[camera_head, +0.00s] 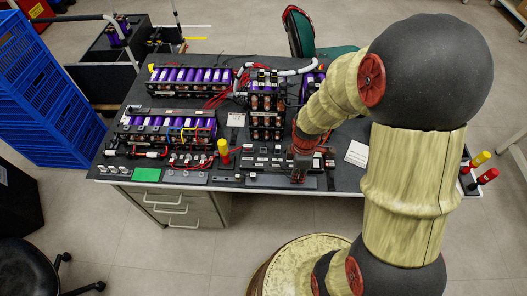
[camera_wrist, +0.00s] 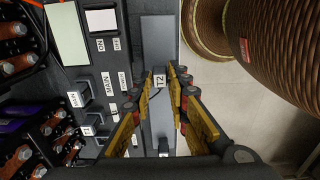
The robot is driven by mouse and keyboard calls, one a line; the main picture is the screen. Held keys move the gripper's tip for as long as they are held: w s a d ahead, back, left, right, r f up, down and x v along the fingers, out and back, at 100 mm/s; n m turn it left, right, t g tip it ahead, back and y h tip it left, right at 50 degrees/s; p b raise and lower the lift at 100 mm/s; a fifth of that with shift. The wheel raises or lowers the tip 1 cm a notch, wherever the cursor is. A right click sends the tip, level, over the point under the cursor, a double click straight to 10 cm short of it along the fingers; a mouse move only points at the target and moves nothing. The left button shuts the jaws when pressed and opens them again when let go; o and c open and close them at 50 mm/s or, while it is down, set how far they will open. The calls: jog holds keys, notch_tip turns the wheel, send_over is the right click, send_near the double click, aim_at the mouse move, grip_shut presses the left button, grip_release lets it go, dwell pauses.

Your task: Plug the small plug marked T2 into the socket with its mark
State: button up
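The small plug marked T2 (camera_wrist: 159,80) shows its white label in the wrist view, over a long grey strip (camera_wrist: 158,35). My gripper (camera_wrist: 163,75) is around it, one fingertip on each side. The fingers look spread, with a narrow gap beside the plug, and I see no clear grip. In the head view my gripper (camera_head: 299,174) is low over the front of the table, hiding the plug. A black panel with labels (camera_wrist: 107,60) lies left of the strip in the wrist view. I cannot make out which socket carries the T2 mark.
Another small plug (camera_wrist: 164,152) sits on the strip behind the T2 plug. Dark blocks (camera_wrist: 84,101) stand on the panel's left. Battery modules (camera_head: 190,76) fill the table's back left. A paper (camera_head: 356,154) lies right.

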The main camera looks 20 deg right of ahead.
grip_shut()
jog(key=shift+r+p, duration=1.85)
jog(key=shift+r, duration=0.15)
jog(key=shift+r+p, duration=0.2)
jog(key=shift+p, duration=0.1)
notch_tip(320, 180, up, 3)
jog(key=p, duration=0.3)
jog(key=shift+r, duration=0.15)
